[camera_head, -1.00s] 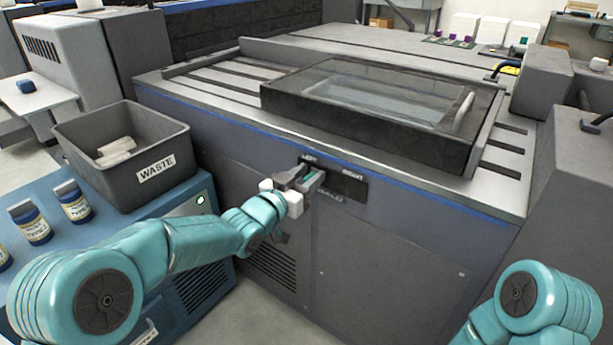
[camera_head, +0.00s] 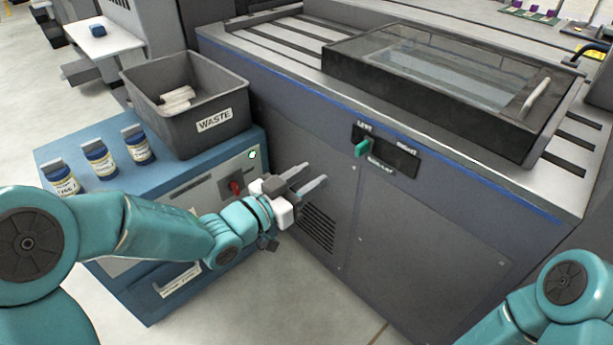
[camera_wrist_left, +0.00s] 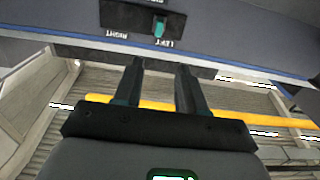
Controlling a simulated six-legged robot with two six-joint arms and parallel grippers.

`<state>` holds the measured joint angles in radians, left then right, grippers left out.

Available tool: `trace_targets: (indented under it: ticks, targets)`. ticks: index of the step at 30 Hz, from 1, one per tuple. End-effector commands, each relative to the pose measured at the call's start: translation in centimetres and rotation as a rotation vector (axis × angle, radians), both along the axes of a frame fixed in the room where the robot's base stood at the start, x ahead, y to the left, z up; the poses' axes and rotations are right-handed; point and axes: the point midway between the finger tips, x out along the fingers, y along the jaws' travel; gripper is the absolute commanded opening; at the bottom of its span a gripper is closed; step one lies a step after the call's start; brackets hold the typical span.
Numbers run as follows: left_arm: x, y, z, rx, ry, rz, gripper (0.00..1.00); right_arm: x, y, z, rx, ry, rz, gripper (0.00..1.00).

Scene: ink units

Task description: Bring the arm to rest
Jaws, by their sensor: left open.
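My left gripper (camera_head: 308,184) is open and empty in the head view, in the air in front of the dark machine's front panel. Its two fingers are apart and point right. In the left wrist view the open fingers (camera_wrist_left: 158,85) show with nothing between them. A green selector lever (camera_head: 362,149) sits on a black plate (camera_head: 398,160) marked left and right, up and to the right of the gripper. The lever (camera_wrist_left: 159,27) also shows at the top of the wrist view, apart from the fingers. My right arm shows at the lower right; its gripper is out of view.
A grey waste bin (camera_head: 214,121) holding pale pieces stands on a blue cabinet (camera_head: 62,151). Several bottles (camera_head: 100,158) stand there too. A red knob (camera_head: 236,187) is on the cabinet's front, close to my left gripper. Floor (camera_head: 310,290) below the gripper is clear.

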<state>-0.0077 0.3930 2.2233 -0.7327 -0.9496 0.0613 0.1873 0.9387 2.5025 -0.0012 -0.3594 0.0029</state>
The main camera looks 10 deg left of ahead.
Motion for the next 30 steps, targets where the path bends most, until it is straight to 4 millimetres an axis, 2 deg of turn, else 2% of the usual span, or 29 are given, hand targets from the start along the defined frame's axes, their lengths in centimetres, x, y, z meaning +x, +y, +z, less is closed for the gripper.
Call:
trace_targets:
  ticks: [15, 17, 20, 23, 24, 27, 30]
  targets:
    - [-0.2, 0.2, -0.1, 0.000, 0.001, 0.002, 0.40, 0.0, 0.0, 0.0, 0.000, 0.000, 0.000, 0.64]
    - [0.0, 0.6, -0.8, 0.000, 0.016, 0.008, 0.40, 0.0, 0.0, 0.0, 0.000, 0.000, 0.000, 0.64]
    - [0.0, 0.7, -4.8, -0.002, 0.101, 0.012, 0.40, 0.0, 0.0, 0.0, 0.000, 0.000, 0.000, 0.64]
    - [-1.0, 1.2, -11.9, -0.022, 0.286, 0.051, 0.40, 0.0, 0.0, 0.0, 0.000, 0.000, 0.000, 0.64]
    - [-1.9, 1.4, -15.1, -0.025, 0.383, 0.079, 0.40, 0.0, 0.0, 0.0, 0.000, 0.000, 0.000, 0.64]
    - [-5.1, 2.2, -22.7, -0.024, 0.639, 0.153, 0.40, 0.0, 0.0, 0.0, 0.000, 0.000, 0.000, 0.64]
    - [-9.3, 2.7, -28.6, -0.012, 0.873, 0.218, 0.40, 0.0, 0.0, 0.0, 0.000, 0.000, 0.000, 0.64]
